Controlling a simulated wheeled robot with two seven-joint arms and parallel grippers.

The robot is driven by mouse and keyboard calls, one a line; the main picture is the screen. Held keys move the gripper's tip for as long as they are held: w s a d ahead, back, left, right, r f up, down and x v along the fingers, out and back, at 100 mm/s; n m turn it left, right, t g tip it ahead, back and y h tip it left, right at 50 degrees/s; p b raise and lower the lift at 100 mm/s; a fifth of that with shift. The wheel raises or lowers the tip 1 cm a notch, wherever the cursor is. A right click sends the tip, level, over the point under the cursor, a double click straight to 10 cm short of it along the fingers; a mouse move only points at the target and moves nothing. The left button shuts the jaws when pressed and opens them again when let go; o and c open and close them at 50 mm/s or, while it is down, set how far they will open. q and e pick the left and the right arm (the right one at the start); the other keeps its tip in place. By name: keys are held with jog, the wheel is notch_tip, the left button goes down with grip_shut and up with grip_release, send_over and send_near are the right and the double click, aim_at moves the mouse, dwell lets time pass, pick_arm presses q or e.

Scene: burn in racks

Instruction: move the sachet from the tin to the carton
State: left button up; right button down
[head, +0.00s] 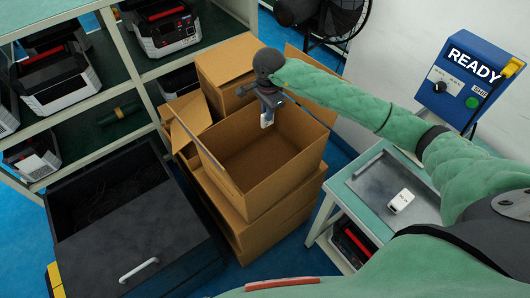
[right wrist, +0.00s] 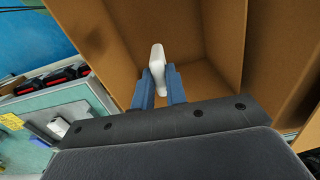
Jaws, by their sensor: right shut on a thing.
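My right gripper (head: 267,108) is shut on a small white sachet (head: 267,120). It holds the sachet over the open cardboard carton (head: 234,178), which stands on another box. In the right wrist view, the sachet (right wrist: 157,58) stands between the blue fingertips (right wrist: 160,82), with the carton's brown inside walls (right wrist: 215,40) beyond. The carton's visible floor is bare. The shallow grey metal tin (head: 368,178) lies on the small side table at right, and another white packet (head: 401,201) lies in it. My left gripper does not show.
A shelf rack (head: 120,45) with red-and-black devices stands at left. A black open drawer or bin (head: 135,225) with a handle is left of the carton. A closed box (head: 228,70) is behind the carton. A blue READY panel (head: 462,80) is at right.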

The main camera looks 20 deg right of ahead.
jog(key=shift+f, duration=0.65)
jog(key=c, duration=1.3)
grip_release()
jog(key=shift+s, duration=0.1)
jog(key=shift+c, duration=0.2)
jog(key=shift+r+b, duration=0.5)
jog(key=shift+r, duration=0.2)
notch_tip(320, 180, up, 5)
jog(key=shift+r+b, duration=0.1)
jog(key=shift+b, duration=1.05)
jog(key=shift+r, duration=0.6)
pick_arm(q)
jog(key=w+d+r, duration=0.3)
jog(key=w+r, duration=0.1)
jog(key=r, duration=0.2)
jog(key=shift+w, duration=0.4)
pick_arm(e)
jog(key=shift+s, duration=0.1)
